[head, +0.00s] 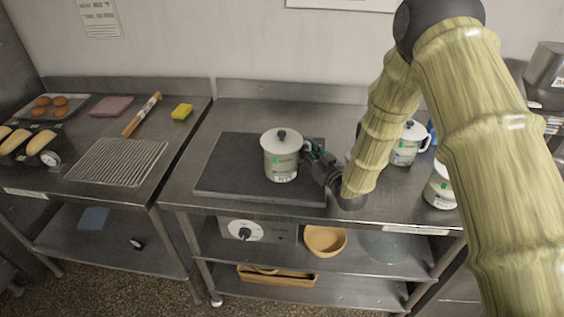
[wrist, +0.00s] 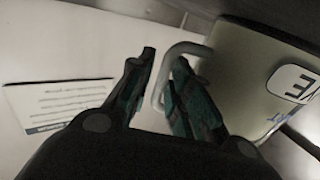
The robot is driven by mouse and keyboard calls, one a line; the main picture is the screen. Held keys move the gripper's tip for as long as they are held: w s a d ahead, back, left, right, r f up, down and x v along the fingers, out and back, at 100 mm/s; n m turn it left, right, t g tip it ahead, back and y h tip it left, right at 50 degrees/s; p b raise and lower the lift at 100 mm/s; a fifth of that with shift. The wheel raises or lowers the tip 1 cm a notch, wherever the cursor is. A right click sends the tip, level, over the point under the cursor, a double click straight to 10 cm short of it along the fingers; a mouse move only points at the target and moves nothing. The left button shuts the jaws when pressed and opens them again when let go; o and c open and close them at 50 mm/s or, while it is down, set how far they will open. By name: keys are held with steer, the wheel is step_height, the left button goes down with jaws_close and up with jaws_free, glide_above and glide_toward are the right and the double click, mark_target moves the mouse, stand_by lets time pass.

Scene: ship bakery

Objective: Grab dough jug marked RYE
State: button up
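A white lidded jug (head: 282,158) stands upright on the dark board in the head view. Its lower label is small there and seems to read RYE. The wrist view shows part of the jug (wrist: 245,75) at the right, with a letter E on its label. My gripper (head: 310,154) is at the jug's right side, by its handle. In the wrist view the pale handle (wrist: 158,85) lies between the two fingers of my gripper (wrist: 164,60).
The dark board (head: 222,182) lies on the steel table. Another lidded jug (head: 405,150) stands behind my arm, and a third (head: 440,188) is partly hidden at the right. A wire rack (head: 118,162) is on the left table. The table behind the board is clear.

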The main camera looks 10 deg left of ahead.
jaws_close()
steer(key=shift+w+r, duration=0.1)
stand_by(0.4)
